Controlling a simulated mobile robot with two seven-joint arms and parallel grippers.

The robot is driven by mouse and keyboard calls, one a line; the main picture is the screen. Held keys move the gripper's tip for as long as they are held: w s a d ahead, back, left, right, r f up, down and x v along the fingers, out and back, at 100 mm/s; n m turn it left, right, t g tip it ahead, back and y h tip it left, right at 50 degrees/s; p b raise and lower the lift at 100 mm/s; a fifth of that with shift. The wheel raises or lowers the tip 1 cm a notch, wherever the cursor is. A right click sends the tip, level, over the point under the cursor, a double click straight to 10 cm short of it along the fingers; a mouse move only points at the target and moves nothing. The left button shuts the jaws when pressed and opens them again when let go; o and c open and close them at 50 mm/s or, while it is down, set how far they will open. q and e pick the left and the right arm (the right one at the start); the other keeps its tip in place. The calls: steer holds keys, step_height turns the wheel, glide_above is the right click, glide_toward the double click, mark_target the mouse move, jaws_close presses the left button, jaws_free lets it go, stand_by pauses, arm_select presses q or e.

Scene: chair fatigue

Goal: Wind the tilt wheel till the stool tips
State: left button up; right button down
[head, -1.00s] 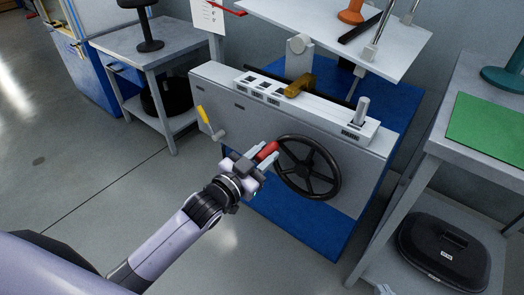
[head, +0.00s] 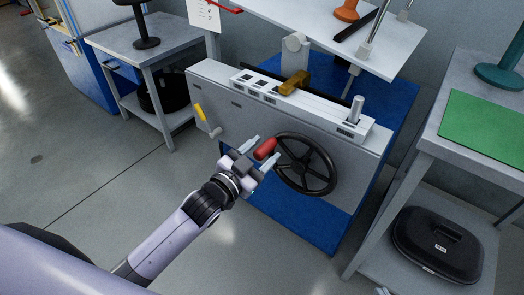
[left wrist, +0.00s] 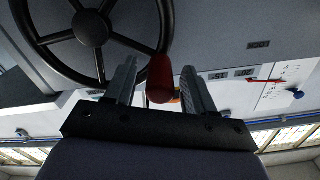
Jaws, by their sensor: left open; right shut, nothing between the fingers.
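The tilt wheel is a black spoked handwheel (head: 306,165) on the front of the grey machine; it also shows in the left wrist view (left wrist: 95,28). Its red handle (head: 265,149) sticks out at the wheel's left side. My left gripper (head: 264,150) is open, with its fingers on either side of the red handle. In the left wrist view the handle (left wrist: 160,78) lies between the two fingers, with gaps visible beside it. A white tilting plate (head: 345,35) on posts is above the machine; it may be the stool's seat. My right gripper is not clearly in view.
A brass-coloured lever (head: 294,82) sits in a slotted panel atop the machine, with a metal knob (head: 356,108) at its right. Side tables flank the machine; the right one bears a green mat (head: 487,127).

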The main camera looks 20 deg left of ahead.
arm_select(q)
steer(key=shift+s+a, duration=0.15)
steer(key=shift+s, duration=0.3)
steer(key=p+v, duration=0.1)
steer(key=v, duration=0.3)
steer(key=shift+s, duration=0.15)
steer(key=shift+v, duration=0.8)
arm_select(e)
steer(key=shift+s+d+f, duration=0.15)
steer(key=shift+s+d, duration=0.05)
steer(key=shift+d, duration=0.3)
